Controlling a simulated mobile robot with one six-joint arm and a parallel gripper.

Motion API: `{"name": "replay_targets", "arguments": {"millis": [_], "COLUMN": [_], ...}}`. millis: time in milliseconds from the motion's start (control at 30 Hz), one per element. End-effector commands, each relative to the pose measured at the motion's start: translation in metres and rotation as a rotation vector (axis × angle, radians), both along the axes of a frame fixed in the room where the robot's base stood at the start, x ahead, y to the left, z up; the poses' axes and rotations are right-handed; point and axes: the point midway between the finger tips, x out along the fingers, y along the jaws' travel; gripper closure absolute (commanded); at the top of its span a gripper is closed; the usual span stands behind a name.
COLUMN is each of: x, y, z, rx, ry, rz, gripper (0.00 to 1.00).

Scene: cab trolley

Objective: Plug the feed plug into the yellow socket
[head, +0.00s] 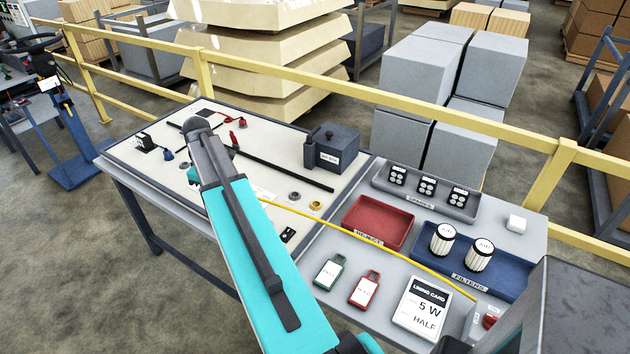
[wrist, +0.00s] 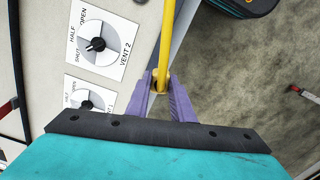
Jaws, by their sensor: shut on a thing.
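My gripper (wrist: 163,80) is shut on the yellow feed plug (wrist: 160,86) in the wrist view. The yellow cable (wrist: 166,35) rises from it toward the top of that view. In the head view my teal arm hides the gripper and the plug, and the yellow cable (head: 390,252) runs from behind the arm toward the lower right. The yellow socket (head: 316,205) shows as a small yellow ring on the pale board, right of my arm. It does not show in the wrist view.
Vent dials (wrist: 97,45) on a pale panel lie left of the gripper in the wrist view; floor shows at right. In the head view, a dark box (head: 332,148), a red tray (head: 378,222) and a blue filter tray (head: 462,280) stand on the bench. A yellow rail (head: 400,105) runs behind.

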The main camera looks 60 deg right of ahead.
Motion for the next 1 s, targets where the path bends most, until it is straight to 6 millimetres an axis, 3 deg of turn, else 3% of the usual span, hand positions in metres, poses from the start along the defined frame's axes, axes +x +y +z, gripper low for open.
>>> {"name": "replay_targets", "arguments": {"millis": [100,500,800,1000], "x": [-0.017,-0.087,-0.153,-0.193], "y": [-0.037,-0.145,-0.216,-0.249], "z": [-0.002,-0.015,-0.025,-0.031], "rx": [0.0,0.001,0.001,0.001], "ry": [0.002,0.001,0.001,0.001], "rz": [-0.034,-0.13,-0.201,-0.238], "gripper": [1.0,1.0,1.0,1.0]}}
